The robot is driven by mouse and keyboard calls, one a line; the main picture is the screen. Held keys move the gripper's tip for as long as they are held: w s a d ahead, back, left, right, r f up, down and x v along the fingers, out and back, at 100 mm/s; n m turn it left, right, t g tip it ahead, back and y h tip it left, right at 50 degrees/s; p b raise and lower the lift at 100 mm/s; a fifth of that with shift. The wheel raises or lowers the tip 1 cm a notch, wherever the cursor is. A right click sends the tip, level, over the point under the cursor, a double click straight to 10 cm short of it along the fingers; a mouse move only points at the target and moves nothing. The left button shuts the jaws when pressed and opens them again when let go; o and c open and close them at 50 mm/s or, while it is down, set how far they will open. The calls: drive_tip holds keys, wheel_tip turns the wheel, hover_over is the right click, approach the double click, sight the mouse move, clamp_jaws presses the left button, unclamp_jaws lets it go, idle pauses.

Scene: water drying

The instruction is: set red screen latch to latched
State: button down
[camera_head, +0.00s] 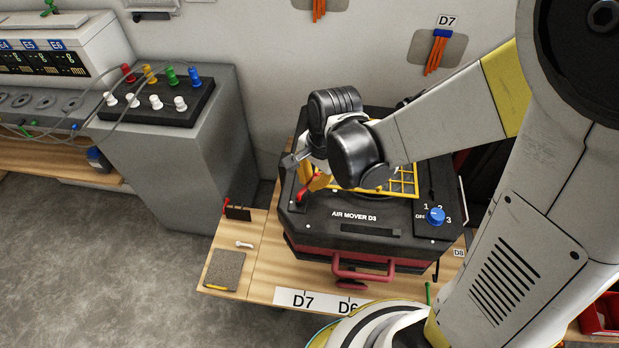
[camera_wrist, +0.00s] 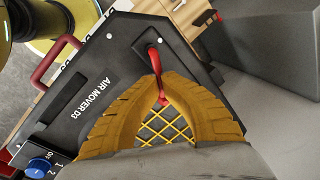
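The red screen latch (camera_wrist: 154,57) is on the black air mover D3 (camera_wrist: 92,73), at the edge of its yellow screen grid (camera_wrist: 168,128). The latch also shows in the head view (camera_head: 303,195), left of the grid and beside my fingers. My gripper (camera_wrist: 160,78) has orange ribbed fingers whose tips come together around the latch. Red shows above the tips and again between the fingers below them. In the head view, my gripper (camera_head: 318,182) reaches down at the left side of the grid. My wrist hides part of the grid there.
A blue dial (camera_head: 436,215) is at the air mover's right, and a red carry handle (camera_head: 362,272) is at its front. A grey cabinet (camera_head: 185,160) stands to the left. A grey pad (camera_head: 225,270) and a small white part (camera_head: 244,244) lie on the wooden board.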

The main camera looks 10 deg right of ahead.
idle(0.3)
drive_tip(key=c, duration=1.5)
unclamp_jaws()
drive_tip(key=shift+o, duration=0.2)
drive_tip(key=shift+r, duration=0.1)
wheel_tip(320, 180, up, 12)
drive_tip(key=s+d, duration=0.1)
drive_tip(key=shift+s+d+f, duration=0.25)
drive_tip(key=shift+s, duration=0.15)
drive_tip(key=s+d+r+n+t+h, duration=0.1)
drive_tip(key=s+d+r+n+t, duration=0.3)
drive_tip(key=n, duration=0.6)
drive_tip(key=shift+s+d+t, duration=0.7)
drive_tip(key=shift+s+d, duration=0.35)
drive_tip(key=shift+d, duration=0.85)
